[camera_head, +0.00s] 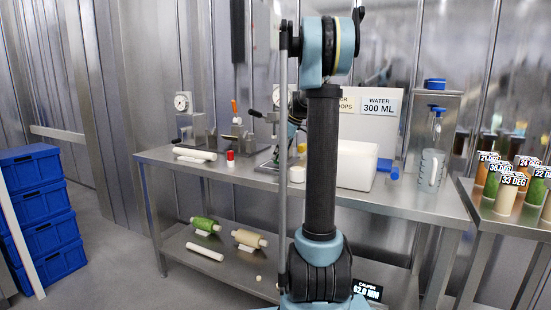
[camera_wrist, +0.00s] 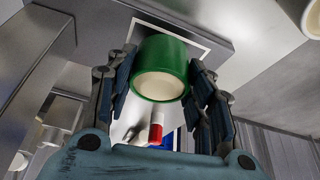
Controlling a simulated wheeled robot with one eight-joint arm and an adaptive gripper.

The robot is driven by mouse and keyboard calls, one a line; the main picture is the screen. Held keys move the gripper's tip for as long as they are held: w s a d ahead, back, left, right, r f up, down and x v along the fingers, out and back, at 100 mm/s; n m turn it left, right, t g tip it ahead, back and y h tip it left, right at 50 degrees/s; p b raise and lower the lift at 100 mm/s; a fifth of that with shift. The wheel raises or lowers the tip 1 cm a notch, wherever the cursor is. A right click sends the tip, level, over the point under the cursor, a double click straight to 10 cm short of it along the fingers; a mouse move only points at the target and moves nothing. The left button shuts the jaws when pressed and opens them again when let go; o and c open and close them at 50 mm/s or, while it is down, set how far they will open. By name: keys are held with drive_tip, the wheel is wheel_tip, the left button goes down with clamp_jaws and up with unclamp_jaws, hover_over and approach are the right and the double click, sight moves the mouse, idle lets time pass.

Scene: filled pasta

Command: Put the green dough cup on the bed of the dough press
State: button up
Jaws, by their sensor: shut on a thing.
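The green dough cup (camera_wrist: 160,65), with a pale filling, is between the two fingers of my gripper (camera_wrist: 162,85) in the wrist view. The fingers are shut on its sides. Behind it is a grey metal surface with a white outlined square (camera_wrist: 207,45), which the cup partly covers. I cannot tell whether the cup touches that surface. My gripper and the cup are not clearly visible there.
A small red-and-white thing (camera_wrist: 156,132) shows below the cup in the wrist view. On the bench (camera_head: 400,202) are a red cup (camera_head: 230,158), a white roll (camera_head: 194,154), a white box (camera_head: 356,165) and a bottle (camera_head: 432,155). Labelled cylinders stand on the right table.

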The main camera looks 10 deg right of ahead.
drive_tip(key=a, duration=0.1)
drive_tip(key=w+a, duration=0.1)
drive_tip(key=shift+w+a, duration=0.15)
drive_tip(key=shift+a, duration=0.2)
drive_tip(key=shift+d+f, duration=0.1)
drive_tip(key=shift+f, duration=0.4)
drive_tip(key=shift+f, duration=0.15)
drive_tip(key=o, duration=1.1)
drive_tip(key=shift+o, duration=0.2)
drive_tip(key=shift+d+r, duration=0.1)
drive_tip(key=shift+r, duration=0.15)
drive_tip(key=s+d, duration=0.2)
drive_tip(key=d, duration=0.1)
drive_tip(key=s+d, duration=0.1)
drive_tip(key=d, duration=0.3)
drive_tip(key=s+d, duration=0.2)
drive_tip(key=d, duration=0.2)
drive_tip(key=shift+s+r, duration=0.3)
drive_tip(key=shift+r, duration=0.1)
